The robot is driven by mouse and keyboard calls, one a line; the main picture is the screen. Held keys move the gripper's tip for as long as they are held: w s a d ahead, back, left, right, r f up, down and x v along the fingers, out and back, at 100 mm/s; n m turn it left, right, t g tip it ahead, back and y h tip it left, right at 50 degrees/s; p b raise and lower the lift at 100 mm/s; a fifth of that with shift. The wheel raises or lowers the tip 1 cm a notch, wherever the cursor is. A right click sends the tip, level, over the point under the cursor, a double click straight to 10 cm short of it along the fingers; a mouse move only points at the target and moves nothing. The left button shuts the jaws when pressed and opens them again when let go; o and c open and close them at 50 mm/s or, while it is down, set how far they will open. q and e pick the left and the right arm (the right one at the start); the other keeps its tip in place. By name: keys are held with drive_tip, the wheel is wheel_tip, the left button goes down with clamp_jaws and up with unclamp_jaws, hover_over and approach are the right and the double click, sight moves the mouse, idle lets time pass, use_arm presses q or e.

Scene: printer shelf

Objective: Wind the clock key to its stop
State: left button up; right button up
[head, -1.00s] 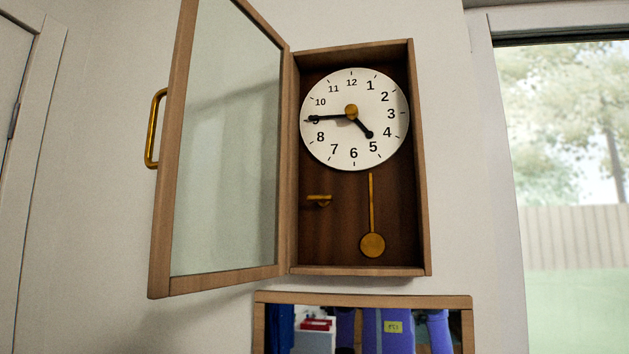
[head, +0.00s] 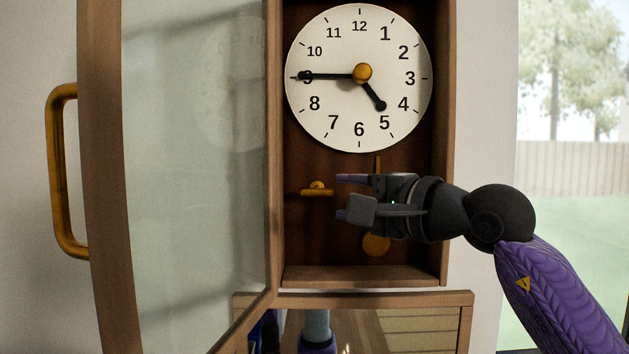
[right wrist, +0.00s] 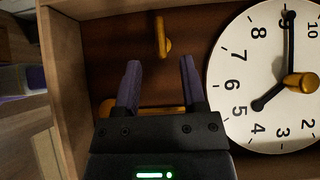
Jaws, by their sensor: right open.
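The brass clock key (head: 317,189) sits on the dark back panel of the open wooden clock case, below and left of the dial. Its bar lies about level in the head view. It also shows in the right wrist view (right wrist: 162,36), just beyond the fingertips. My right gripper (head: 340,197) is open and empty, its purple fingers pointing left at the key from the right. The fingers are apart from the key, one a little above its height and one below. In the right wrist view my right gripper (right wrist: 160,64) lines up with the key between its fingers. My left gripper is out of view.
The white dial (head: 358,115) with black hands is above my gripper. The brass pendulum (head: 376,245) hangs partly behind my gripper. The glazed door (head: 195,150) stands open at the left with its brass handle (head: 62,170). The case's right wall (head: 440,140) is behind my wrist.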

sight(323, 190)
drive_tip(key=p+x, duration=0.1)
drive_tip(key=x, duration=0.1)
drive_tip(key=p+x, duration=0.1)
drive_tip(key=x, duration=0.2)
drive_tip(key=shift+r, duration=0.25)
drive_tip(key=shift+w+a+f+p, duration=0.2)
drive_tip(key=shift+w+a+p, duration=0.15)
drive_tip(key=shift+w+a, duration=0.15)
drive_tip(key=shift+s, duration=0.1)
clamp_jaws()
